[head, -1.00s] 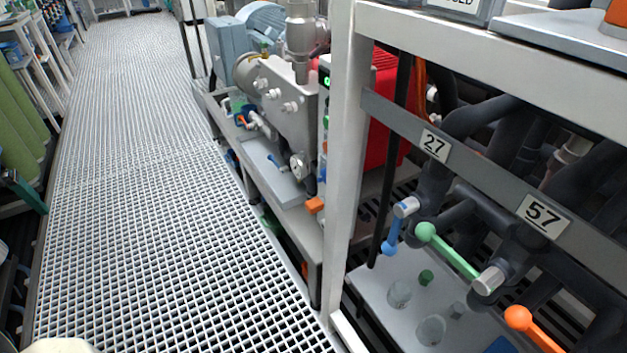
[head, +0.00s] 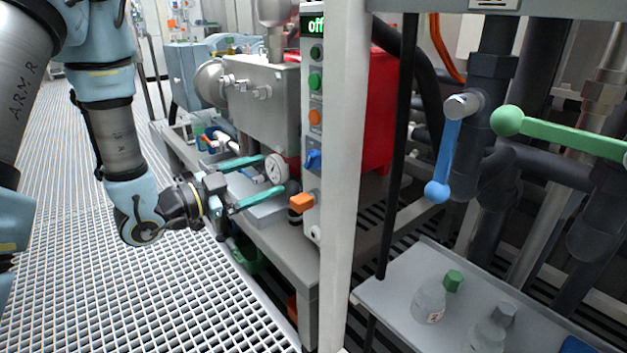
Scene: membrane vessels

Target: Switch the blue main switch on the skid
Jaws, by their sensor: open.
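A white frame post (head: 345,200) stands just right of the panel. Beyond it are pipes with a blue valve lever (head: 444,160) and a green one (head: 560,133). Bottles (head: 432,300) stand on a low shelf. The grating floor (head: 130,290) at left is free.

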